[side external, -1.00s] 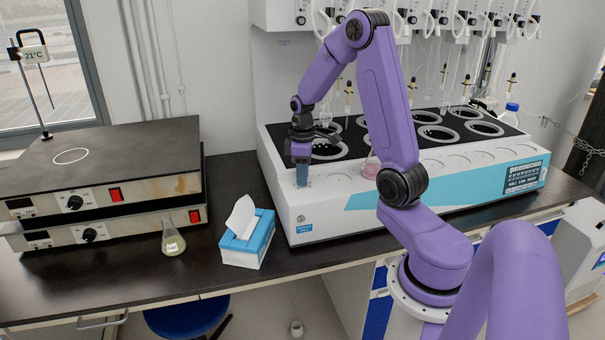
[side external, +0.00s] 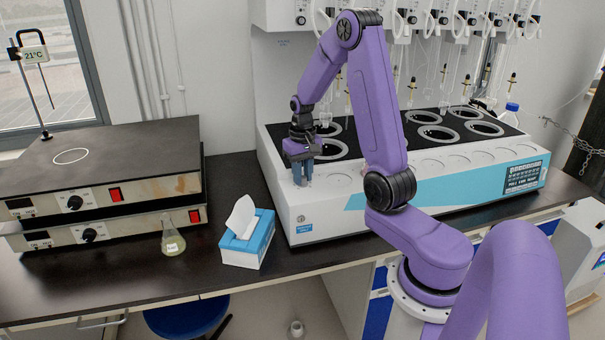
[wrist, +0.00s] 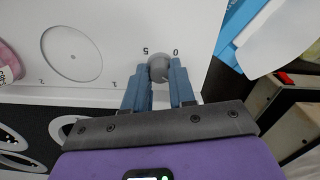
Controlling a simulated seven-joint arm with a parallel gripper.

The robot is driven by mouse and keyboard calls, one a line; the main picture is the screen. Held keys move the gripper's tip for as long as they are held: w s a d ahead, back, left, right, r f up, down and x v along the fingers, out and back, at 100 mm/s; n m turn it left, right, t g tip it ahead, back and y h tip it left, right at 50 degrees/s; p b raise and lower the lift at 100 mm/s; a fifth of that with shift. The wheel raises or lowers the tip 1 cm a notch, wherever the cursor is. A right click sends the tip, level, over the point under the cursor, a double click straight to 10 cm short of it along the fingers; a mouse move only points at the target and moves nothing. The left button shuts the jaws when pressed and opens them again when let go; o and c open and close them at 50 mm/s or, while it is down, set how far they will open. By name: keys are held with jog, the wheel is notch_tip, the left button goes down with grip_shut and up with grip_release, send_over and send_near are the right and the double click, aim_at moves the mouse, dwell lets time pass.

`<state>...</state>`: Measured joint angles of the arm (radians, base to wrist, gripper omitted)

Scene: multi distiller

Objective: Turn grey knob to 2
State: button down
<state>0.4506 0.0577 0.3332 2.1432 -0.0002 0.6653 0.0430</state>
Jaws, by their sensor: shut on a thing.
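The grey knob (wrist: 160,67) is a small round knob on the white top of the distiller (wrist: 115,25), near its corner. Printed marks that look like 0 and 5 stand beside it in the wrist view; its pointer direction is not clear. My gripper (wrist: 160,80) has one blue finger on each side of the knob and is shut on it. In the side view, my gripper (side external: 302,180) points down at the front left of the distiller (side external: 340,205), and its fingers hide the knob.
A blue tissue box (side external: 245,245) and a flask (side external: 172,242) stand on the dark bench left of the distiller. Two stacked hot plates (side external: 100,165) are further left. Black wells with grey rings (side external: 437,134) lie behind the knob. A pink flask (wrist: 8,65) is near the wrist view's left edge.

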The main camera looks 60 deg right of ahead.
aim_at(303, 177)
jog(key=m, duration=0.5)
jog(key=shift+m, duration=0.4)
dwell(0.4)
jog(key=c, duration=0.9)
grip_release()
jog(key=shift+c, duration=0.2)
jog(key=shift+r, duration=0.1)
notch_tip(303, 177, up, 17)
jog(key=shift+r, duration=0.15)
jog(key=shift+a, duration=0.1)
